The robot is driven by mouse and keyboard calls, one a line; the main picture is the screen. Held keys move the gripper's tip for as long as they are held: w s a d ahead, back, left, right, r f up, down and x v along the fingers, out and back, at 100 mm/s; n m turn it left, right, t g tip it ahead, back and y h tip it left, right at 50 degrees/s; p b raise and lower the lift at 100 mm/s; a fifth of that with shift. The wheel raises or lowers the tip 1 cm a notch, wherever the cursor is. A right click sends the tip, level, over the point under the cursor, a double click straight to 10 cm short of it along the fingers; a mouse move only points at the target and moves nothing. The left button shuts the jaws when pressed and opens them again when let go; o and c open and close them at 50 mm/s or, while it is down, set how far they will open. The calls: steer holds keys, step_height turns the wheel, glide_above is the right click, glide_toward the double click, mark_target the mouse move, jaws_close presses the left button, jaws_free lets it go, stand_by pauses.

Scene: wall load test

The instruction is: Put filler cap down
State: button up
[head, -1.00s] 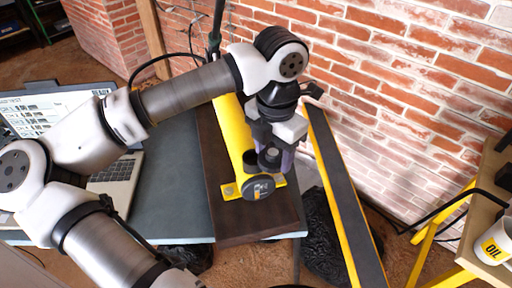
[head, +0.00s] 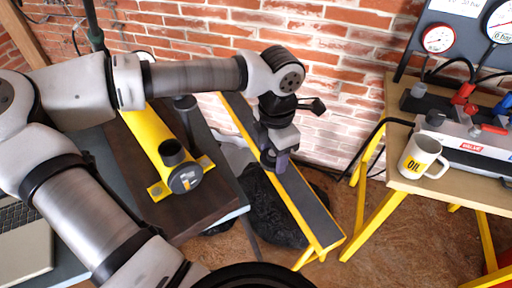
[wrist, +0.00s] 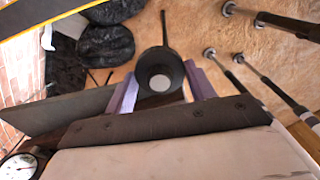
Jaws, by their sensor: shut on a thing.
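My gripper (head: 275,162) hangs over the long dark plank with yellow edges (head: 300,195) in the head view. In the wrist view, the purple fingers of my gripper (wrist: 162,92) are shut on the filler cap (wrist: 160,68), a dark round cup shape with a pale disc inside. In the head view the cap is hard to tell from the fingers. The yellow cylinder (head: 148,132) lies to the left on a dark brown board (head: 195,212). Its dark filler neck (head: 172,151) stands up near the front end and looks uncovered.
A wooden bench (head: 470,188) on yellow legs stands at the right. It bears a white OIL mug (head: 422,158) and a valve block (head: 460,138), with gauges (head: 438,39) behind. Black bags (head: 260,208) lie on the floor under the plank. A brick wall (head: 330,60) runs behind.

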steer(key=w+d+f+m, duration=0.1)
steer(key=w+f+m, duration=0.2)
steer(key=f+m, duration=0.45)
steer(key=w+f+m, duration=0.3)
steer(key=f+m, duration=0.1)
steer(key=f, duration=0.6)
steer(key=w+a+f+m, duration=0.1)
steer(key=a+f+m, duration=0.1)
steer(key=f+m, duration=0.3)
steer(key=w+a+f+m, duration=0.1)
steer(key=a+f+m, duration=0.2)
steer(key=f+m, duration=0.3)
steer(key=shift+w+a+f, duration=0.3)
steer(key=shift+f, duration=0.55)
